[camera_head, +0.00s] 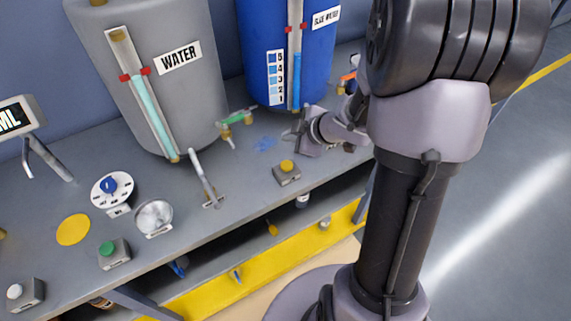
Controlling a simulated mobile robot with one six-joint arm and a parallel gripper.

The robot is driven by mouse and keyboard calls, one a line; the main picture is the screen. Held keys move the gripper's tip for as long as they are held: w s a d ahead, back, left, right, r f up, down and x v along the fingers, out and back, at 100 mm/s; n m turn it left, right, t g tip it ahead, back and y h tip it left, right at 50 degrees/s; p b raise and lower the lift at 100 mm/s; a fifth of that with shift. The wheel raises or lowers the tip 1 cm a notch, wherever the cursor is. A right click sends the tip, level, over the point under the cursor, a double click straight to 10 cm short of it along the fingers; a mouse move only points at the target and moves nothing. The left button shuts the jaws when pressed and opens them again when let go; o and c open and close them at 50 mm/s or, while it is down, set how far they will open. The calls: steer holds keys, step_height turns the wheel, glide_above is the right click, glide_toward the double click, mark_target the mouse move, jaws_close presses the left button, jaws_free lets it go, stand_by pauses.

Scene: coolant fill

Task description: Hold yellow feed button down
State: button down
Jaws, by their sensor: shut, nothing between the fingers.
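The yellow feed button (287,165) sits on a small grey box (287,177) near the front edge of the bench, below the gap between the two tanks. My gripper (301,143) is shut and empty. In the picture it shows just above and to the right of the button, apart from it. Its exact height over the bench is hard to tell. The button looks uncovered, with nothing touching it.
A grey WATER tank (165,85) and a blue tank (262,62) stand behind. A green-handled valve (236,118), a lever (203,175), a dial (112,190), a gauge (154,216), a green button (107,248) and a white button (14,291) are to the left.

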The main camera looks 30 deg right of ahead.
mark_target(289, 166)
step_height(289, 166, down, 8)
steer(key=b, duration=0.8)
steer(key=shift+f, duration=0.3)
steer(key=shift+b, duration=0.3)
stand_by(1.0)
steer(key=shift+f, duration=0.4)
steer(key=shift+f+b, duration=0.5)
steer(key=shift+f, duration=0.05)
stand_by(0.4)
stand_by(2.8)
steer(key=shift+r+p, duration=0.95)
steer(key=shift+p, duration=0.1)
steer(key=shift+r, duration=0.1)
